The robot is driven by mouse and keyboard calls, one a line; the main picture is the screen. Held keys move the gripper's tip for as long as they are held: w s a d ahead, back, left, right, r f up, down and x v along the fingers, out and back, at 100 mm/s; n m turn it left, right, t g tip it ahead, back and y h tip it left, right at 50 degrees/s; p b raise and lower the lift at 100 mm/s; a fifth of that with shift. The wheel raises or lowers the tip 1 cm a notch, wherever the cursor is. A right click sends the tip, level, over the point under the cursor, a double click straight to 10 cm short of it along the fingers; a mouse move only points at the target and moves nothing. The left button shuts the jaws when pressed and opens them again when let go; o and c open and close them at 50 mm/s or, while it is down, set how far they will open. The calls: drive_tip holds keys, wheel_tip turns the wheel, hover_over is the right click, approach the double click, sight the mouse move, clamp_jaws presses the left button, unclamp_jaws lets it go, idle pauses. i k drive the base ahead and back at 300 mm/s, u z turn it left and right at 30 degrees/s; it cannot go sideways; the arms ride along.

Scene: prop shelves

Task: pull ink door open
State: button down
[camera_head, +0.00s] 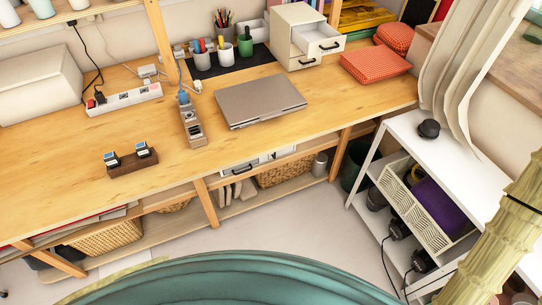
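I cannot make out anything that is clearly an ink door. Two small dark items with pale blue labels stand in a wooden holder (133,161) on the left of the desk; I cannot tell whether they hold ink. A small white drawer unit (297,27) stands at the back of the desk, with its upper drawer (321,42) pulled out and its lower drawer front shut. Under the desk, a white front with a dark handle (238,168) is partly hidden by the desktop. My gripper is not in view.
A white shelf (405,132) stands at the right. A teal rounded thing (230,280) and a bamboo pole (490,250) fill the foreground. Grey floor (300,228) shows between.

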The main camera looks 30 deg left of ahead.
sight(282, 151)
drive_tip(key=u, duration=0.8)
drive_tip(key=k, duration=1.25)
drive_tip(key=z, duration=0.75)
drive_tip(key=i, duration=0.9)
drive_tip(key=u, duration=0.55)
drive_tip(key=i, duration=0.75)
drive_tip(key=u, duration=0.7)
